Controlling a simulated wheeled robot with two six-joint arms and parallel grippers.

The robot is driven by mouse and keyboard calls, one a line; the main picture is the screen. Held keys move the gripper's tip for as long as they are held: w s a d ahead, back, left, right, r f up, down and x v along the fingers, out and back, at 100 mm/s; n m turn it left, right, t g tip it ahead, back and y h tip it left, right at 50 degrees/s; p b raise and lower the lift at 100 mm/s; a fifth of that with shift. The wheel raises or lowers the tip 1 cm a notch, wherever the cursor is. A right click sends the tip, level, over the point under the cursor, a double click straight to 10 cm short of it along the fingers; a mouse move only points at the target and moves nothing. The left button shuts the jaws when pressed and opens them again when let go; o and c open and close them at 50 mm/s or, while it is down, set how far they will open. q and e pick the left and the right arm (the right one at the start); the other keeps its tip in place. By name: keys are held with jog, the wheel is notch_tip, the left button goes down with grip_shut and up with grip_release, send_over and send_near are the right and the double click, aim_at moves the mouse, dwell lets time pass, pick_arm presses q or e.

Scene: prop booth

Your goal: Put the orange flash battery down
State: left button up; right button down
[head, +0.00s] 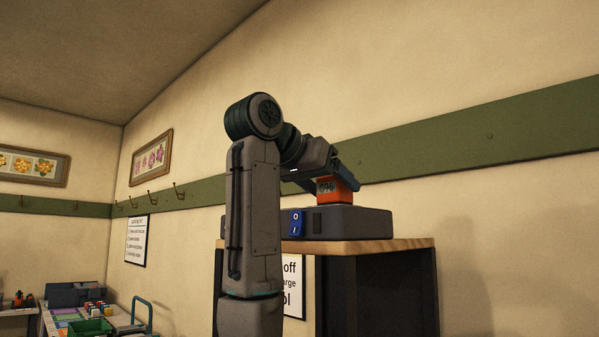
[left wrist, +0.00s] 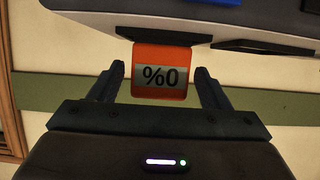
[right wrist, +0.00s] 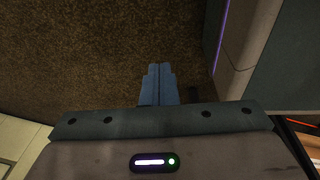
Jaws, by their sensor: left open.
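The orange flash battery (head: 335,190), with a dark printed label, stands upright on a dark grey box-like unit (head: 350,222) with a blue switch. In the left wrist view, the battery (left wrist: 160,60) shows its grey "%0" label between my left gripper's two fingers (left wrist: 163,72). A gap shows on each side of it, so the gripper is open and around it. In the head view, my left gripper (head: 343,176) is at the battery's top. My right gripper (right wrist: 160,68) has its fingers together, with nothing between them.
The grey unit sits on a wooden-topped dark cabinet (head: 410,244) against the wall. At lower left, a cart or table (head: 60,322) holds a green bin (head: 90,327) and small items. Hooks (head: 180,190) line the green rail. Brown floor (right wrist: 80,60) lies beneath my right gripper.

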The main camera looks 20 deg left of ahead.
aim_at(326, 184)
pick_arm(q)
jog(key=shift+s+a+b, duration=0.15)
jog(key=shift+s+b, duration=0.2)
jog(key=shift+b, duration=0.9)
jog(key=b, duration=0.1)
jog(key=s+b, duration=0.1)
jog(key=b, duration=0.1)
jog(key=shift+a+r, duration=0.15)
jog(key=shift+r, duration=0.05)
pick_arm(e)
jog(key=w+a+r, duration=0.2)
jog(key=w+r, duration=0.9)
jog(key=r, duration=0.1)
pick_arm(q)
jog(key=shift+s+a+b, duration=0.1)
jog(key=shift+s+b, duration=0.2)
jog(key=shift+b, duration=0.45)
jog(key=b+v, duration=0.1)
jog(key=v, duration=0.2)
jog(key=shift+b, duration=0.3)
jog(key=b+v, duration=0.2)
jog(key=v, duration=0.1)
jog(key=shift+r, duration=0.25)
pick_arm(e)
notch_tip(326, 184, up, 19)
jog(key=w+a+t, duration=0.1)
jog(key=shift+a+n+t, duration=0.3)
jog(key=shift+t, duration=0.1)
pick_arm(q)
jog(key=shift+f, duration=0.1)
